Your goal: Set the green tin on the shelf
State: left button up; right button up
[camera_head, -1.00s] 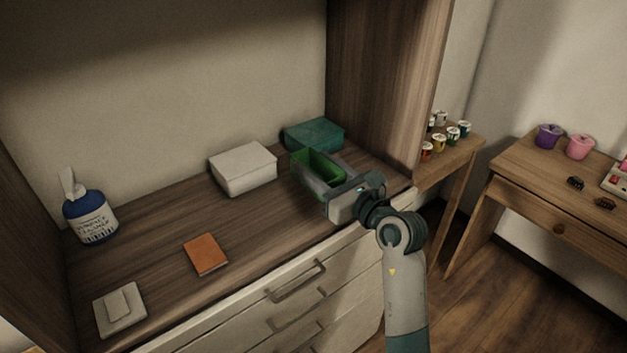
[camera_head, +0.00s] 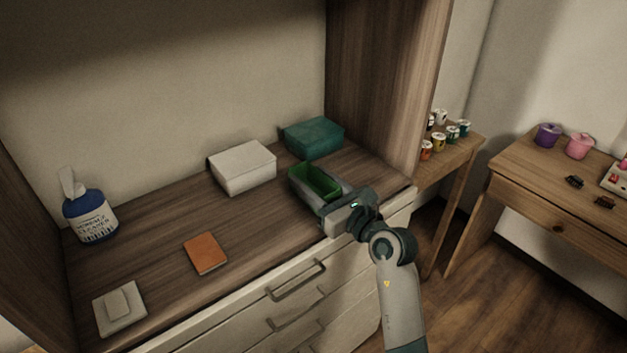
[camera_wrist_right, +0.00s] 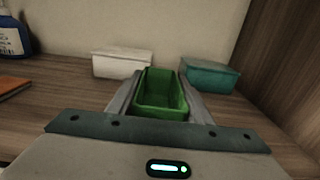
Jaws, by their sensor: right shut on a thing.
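The green tin (camera_head: 316,179) is an open, rectangular, empty-looking container near the right end of the wooden shelf surface (camera_head: 150,250). My right gripper (camera_head: 322,187) is shut on it, with one finger along each long side. In the right wrist view the tin (camera_wrist_right: 160,93) sits upright between the two fingers. I cannot tell whether its base touches the wood. My left gripper is not in view.
A white box (camera_head: 243,167) and a teal box (camera_head: 313,137) stand behind the tin. A wooden side panel (camera_head: 380,80) rises at the right.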

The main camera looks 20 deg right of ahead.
aim_at(333, 196)
jog(key=shift+f, duration=0.1)
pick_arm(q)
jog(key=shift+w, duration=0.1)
pick_arm(e)
jog(key=o, duration=1.1)
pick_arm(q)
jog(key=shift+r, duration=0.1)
pick_arm(e)
jog(key=shift+s+d, duration=0.15)
jog(key=shift+s, duration=0.25)
jog(key=b+v, duration=0.1)
jog(key=v, duration=0.9)
jog(key=shift+s+d+b, duration=0.2)
jog(key=shift+s+b, duration=0.1)
jog(key=shift+s, duration=0.2)
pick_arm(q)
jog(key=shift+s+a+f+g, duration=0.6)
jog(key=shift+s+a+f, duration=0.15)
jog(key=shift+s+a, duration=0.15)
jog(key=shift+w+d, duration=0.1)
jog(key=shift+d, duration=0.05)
